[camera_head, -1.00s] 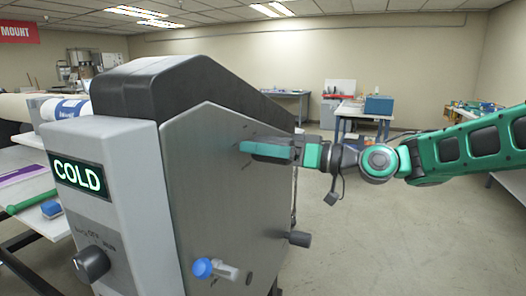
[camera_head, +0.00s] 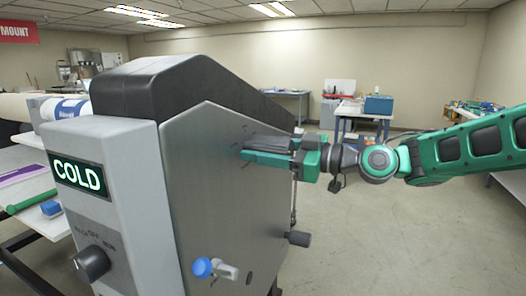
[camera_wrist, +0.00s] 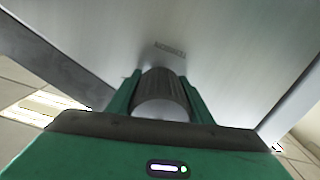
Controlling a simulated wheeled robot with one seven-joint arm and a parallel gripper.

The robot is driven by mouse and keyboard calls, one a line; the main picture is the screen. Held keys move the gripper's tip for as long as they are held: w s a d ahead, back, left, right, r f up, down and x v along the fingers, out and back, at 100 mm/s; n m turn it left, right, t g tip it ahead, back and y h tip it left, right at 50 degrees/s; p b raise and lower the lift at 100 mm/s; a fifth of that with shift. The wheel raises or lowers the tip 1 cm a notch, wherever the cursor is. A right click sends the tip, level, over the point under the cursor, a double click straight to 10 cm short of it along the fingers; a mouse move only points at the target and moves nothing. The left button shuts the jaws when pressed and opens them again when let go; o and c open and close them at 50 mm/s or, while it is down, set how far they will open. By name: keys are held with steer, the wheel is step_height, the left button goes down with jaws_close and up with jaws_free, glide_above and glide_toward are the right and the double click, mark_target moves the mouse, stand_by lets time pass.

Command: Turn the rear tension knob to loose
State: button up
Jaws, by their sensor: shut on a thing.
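The laminator (camera_head: 210,190) stands at left with its flat grey side plate facing my arm. My gripper (camera_head: 250,148) reaches in from the right to the upper part of that plate. In the wrist view, its two green fingers stand on both sides of a dark ribbed round knob (camera_wrist: 172,90) with a pale end face, and are shut on it. I take this as the rear tension knob. A small printed label (camera_wrist: 170,47) shows on the plate beyond it, too small to read.
A blue-tipped lever (camera_head: 203,267) and a dark cylindrical handle (camera_head: 299,239) stick out low on the side plate. The front panel has a lit COLD display (camera_head: 78,175) and a black selector knob (camera_head: 91,263). Open floor (camera_head: 370,235) lies to the right.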

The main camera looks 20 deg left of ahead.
mark_target(291, 154)
steer(key=shift+w+f, duration=0.15)
steer(key=shift+f, duration=0.1)
steer(key=o, duration=1)
steer(key=shift+o, duration=0.2)
steer(key=shift+r, duration=0.15)
steer(key=d, duration=1.1)
steer(key=shift+s, duration=0.35)
steer(key=shift+a, duration=0.1)
